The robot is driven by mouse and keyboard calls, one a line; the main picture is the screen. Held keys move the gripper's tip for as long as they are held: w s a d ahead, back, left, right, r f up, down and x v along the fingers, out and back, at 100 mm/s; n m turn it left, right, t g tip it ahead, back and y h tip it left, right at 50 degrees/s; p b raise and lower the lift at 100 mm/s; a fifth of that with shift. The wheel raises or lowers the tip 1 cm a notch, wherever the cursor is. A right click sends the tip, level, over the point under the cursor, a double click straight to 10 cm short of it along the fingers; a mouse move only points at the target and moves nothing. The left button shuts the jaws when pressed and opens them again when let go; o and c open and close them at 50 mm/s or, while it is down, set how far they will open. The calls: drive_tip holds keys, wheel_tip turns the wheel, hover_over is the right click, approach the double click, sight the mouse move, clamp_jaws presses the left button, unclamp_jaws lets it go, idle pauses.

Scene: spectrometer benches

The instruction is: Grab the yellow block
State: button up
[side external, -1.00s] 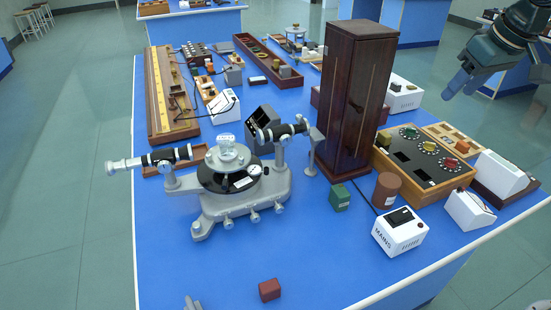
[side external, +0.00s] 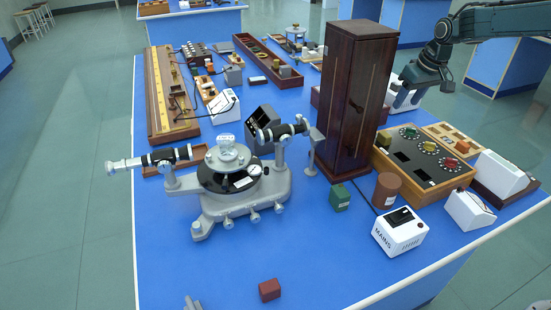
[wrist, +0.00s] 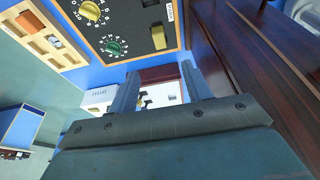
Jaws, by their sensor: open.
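A dull yellow block (side external: 384,140) sits on the far left corner of the wooden-framed black dial panel, close to the tall dark cabinet. In the wrist view the yellow block (wrist: 157,37) is near the top, above the gap between my fingers. My gripper (side external: 407,100) hangs from the arm behind the panel and right of the cabinet, above and beyond the block. In the wrist view my gripper (wrist: 158,72) is open, with nothing between its fingers. The block is apart from both fingers.
The tall cabinet (side external: 356,90) stands left of my gripper; its dark wall (wrist: 265,60) is close on the right in the wrist view. The dial panel (side external: 415,181) has green, yellow and red knobs. A white box (wrist: 160,96) is beyond my fingers. A wooden tray (side external: 480,150) adjoins the panel.

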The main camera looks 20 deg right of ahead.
hover_over(385, 134)
drive_tip(key=s, duration=0.2)
drive_tip(key=shift+f, duration=4.25)
drive_tip(key=shift+f, duration=0.1)
drive_tip(key=shift+x, duration=2.45)
drive_tip(key=c, duration=1.1)
